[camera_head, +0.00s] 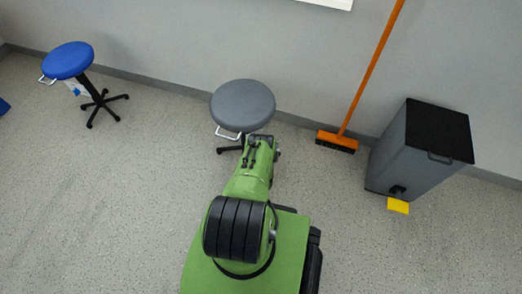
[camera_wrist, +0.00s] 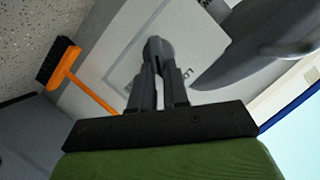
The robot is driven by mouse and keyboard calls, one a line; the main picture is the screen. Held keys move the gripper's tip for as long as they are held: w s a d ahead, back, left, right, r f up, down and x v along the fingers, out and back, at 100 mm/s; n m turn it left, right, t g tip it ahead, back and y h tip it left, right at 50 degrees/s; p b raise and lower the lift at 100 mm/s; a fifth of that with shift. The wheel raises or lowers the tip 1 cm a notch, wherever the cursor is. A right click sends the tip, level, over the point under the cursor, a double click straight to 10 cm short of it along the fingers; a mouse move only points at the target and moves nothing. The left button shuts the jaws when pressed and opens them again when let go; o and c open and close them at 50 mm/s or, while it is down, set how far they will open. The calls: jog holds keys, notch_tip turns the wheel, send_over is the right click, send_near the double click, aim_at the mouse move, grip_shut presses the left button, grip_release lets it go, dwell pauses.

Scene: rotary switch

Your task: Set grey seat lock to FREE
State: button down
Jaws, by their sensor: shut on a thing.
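The grey stool (camera_head: 243,105) stands near the wall in the head view, and its seat (camera_wrist: 262,45) fills the upper right of the wrist view. In the wrist view a rounded grey knob (camera_wrist: 157,46), which looks like the seat lock, sits in front of a pale panel (camera_wrist: 200,40) with dark, partly hidden lettering. My gripper (camera_wrist: 159,76) is shut on this knob, one finger on each side. In the head view my gripper (camera_head: 261,141) is at the front edge of the grey seat, and the knob is hidden. I cannot read which setting the knob points to.
A blue stool (camera_head: 68,60) stands at the left. An orange broom (camera_head: 345,138) leans on the wall, and a grey bin (camera_head: 415,150) with a yellow pedal (camera_head: 398,206) stands at the right.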

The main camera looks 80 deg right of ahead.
dwell(0.4)
jog(key=c, duration=1.1)
grip_release()
